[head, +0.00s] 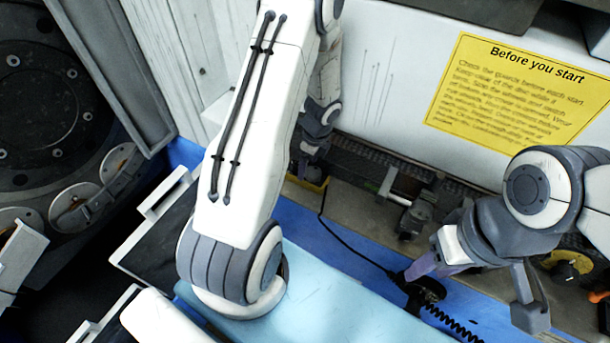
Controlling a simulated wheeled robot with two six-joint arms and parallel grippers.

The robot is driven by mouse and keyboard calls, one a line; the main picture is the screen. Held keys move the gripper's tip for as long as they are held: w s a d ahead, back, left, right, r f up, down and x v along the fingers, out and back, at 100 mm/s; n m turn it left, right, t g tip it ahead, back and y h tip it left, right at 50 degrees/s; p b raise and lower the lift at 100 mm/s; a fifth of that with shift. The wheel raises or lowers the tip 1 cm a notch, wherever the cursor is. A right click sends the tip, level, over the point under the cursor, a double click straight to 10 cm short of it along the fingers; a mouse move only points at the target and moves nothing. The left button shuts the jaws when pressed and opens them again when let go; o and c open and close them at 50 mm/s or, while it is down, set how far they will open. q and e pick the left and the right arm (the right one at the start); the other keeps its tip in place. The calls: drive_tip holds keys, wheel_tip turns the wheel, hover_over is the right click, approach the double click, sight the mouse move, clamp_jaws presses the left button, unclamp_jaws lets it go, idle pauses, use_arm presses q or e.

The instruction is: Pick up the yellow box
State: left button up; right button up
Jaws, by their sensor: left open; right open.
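A yellow box (294,180), mostly hidden behind my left arm, shows only a short yellow edge and a dark inside on the bench at the centre. My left gripper (311,168) points down right over the box, its fingertips at or just above it. It is open; I cannot tell whether it touches the box. My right gripper (478,290) is open and empty at the lower right, well apart from the box, near a black handheld tool with a coiled cord (427,290).
A metal vise-like fixture (405,190) stands on the bench right of the box. A thin black cable crosses the blue bench edge. A yellow sign (515,90) is on the back panel. A round yellow-and-black knob (564,270) and an orange item (600,297) are at the right.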

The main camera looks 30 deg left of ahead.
use_arm(q)
drive_tip(key=f, duration=0.4)
drive_tip(key=shift+s+a+f, duration=0.1)
drive_tip(key=shift+a+f, duration=0.3)
clamp_jaws()
drive_tip(key=shift+r, duration=0.15)
